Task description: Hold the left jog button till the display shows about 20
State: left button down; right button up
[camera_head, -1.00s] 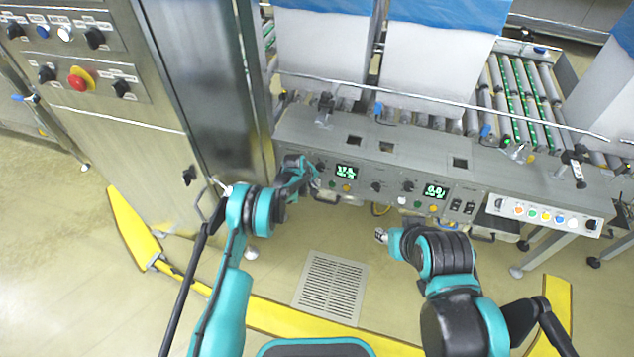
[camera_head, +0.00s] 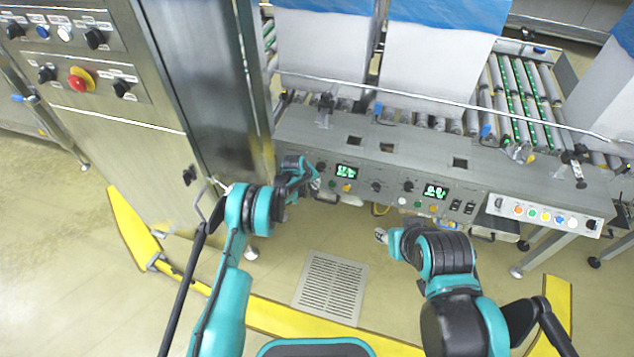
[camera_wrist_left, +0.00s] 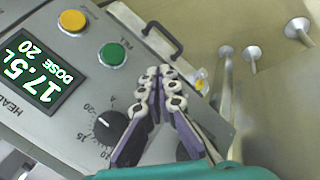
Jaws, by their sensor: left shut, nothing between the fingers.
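The left display (camera_head: 346,171) glows on the grey machine front; in the left wrist view the display (camera_wrist_left: 39,74) reads 17.5 L above DOSE 20. Beside it are a green button (camera_wrist_left: 113,54) and a yellow button (camera_wrist_left: 73,21). The buttons also show as green (camera_head: 333,184) and yellow (camera_head: 347,188) in the head view. My left gripper (camera_head: 315,184) is shut and empty at the panel. In the left wrist view its fingertips (camera_wrist_left: 160,72) are beside the green button; contact, and anything behind them, cannot be made out. My right gripper (camera_head: 381,236) hangs clear of the panel.
A black knob (camera_wrist_left: 111,127) sits close beside the left fingers. A handle (camera_wrist_left: 163,40) juts from the panel edge. A second display (camera_head: 436,191) and a white button strip (camera_head: 545,215) are further right. A steel cabinet (camera_head: 205,90) stands close on the left.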

pick_arm(q)
jog(key=shift+s, duration=0.2)
jog(key=s, duration=0.1)
jog(key=s+a+r, duration=0.1)
jog(key=s, duration=0.1)
jog(key=s+p, duration=0.1)
jog(key=shift+s+a+r, duration=0.25)
jog(key=shift+a+r, duration=0.05)
jog(key=shift+r, duration=0.15)
dwell(0.4)
